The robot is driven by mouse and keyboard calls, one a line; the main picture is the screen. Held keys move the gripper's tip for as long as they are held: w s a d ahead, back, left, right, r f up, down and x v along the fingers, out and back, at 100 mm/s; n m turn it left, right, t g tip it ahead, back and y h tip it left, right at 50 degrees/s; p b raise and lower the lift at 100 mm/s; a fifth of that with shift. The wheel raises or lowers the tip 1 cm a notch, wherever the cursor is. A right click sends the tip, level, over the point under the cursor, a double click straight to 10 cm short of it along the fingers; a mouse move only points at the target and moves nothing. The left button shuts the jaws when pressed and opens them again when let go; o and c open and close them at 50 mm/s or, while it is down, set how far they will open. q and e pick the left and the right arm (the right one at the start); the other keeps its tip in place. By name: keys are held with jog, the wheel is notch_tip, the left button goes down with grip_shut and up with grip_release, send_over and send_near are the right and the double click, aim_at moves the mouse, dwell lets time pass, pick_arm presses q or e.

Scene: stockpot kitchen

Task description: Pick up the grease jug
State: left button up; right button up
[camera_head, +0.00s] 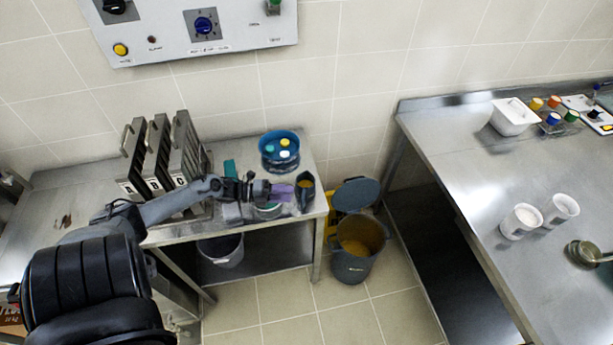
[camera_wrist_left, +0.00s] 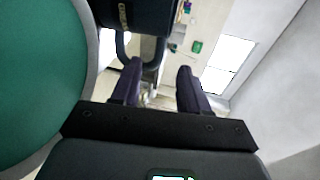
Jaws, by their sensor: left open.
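The grease jug (camera_head: 305,191) is a small dark jug with yellowish contents, upright near the right end of the left steel table. In the left wrist view the dark jug body (camera_wrist_left: 145,14) fills the top, with its loop handle towards me. My left gripper (camera_head: 283,191) reaches in from the left, just left of the jug. Its fingers are open in the left wrist view (camera_wrist_left: 160,70), and part of the handle shows between the fingertips. I cannot tell whether they touch it. My right gripper is not in view.
A teal-topped round container (camera_head: 268,208) lies close beside my left gripper; a large green round surface (camera_wrist_left: 38,75) fills the wrist view's left. A blue tub (camera_head: 280,146) stands behind. Upright lettered racks (camera_head: 158,150) stand left. A grey bin (camera_head: 352,263) stands on the floor right.

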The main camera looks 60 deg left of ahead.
pick_arm(q)
jog(key=shift+w+a, duration=0.25)
jog(key=shift+w, duration=0.1)
jog(key=shift+w+f, duration=0.1)
jog(key=shift+w, duration=0.15)
jog(key=x, duration=0.1)
jog(key=b+x, duration=0.1)
jog(key=shift+w+d+f, duration=0.2)
jog(key=shift+d, duration=0.2)
jog(key=shift+b+x, duration=0.45)
jog(key=shift+x, duration=0.35)
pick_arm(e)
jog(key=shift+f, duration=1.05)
pick_arm(q)
jog(key=shift+r, duration=0.1)
grip_shut()
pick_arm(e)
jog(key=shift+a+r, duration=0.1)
pick_arm(q)
jog(key=shift+r, duration=0.1)
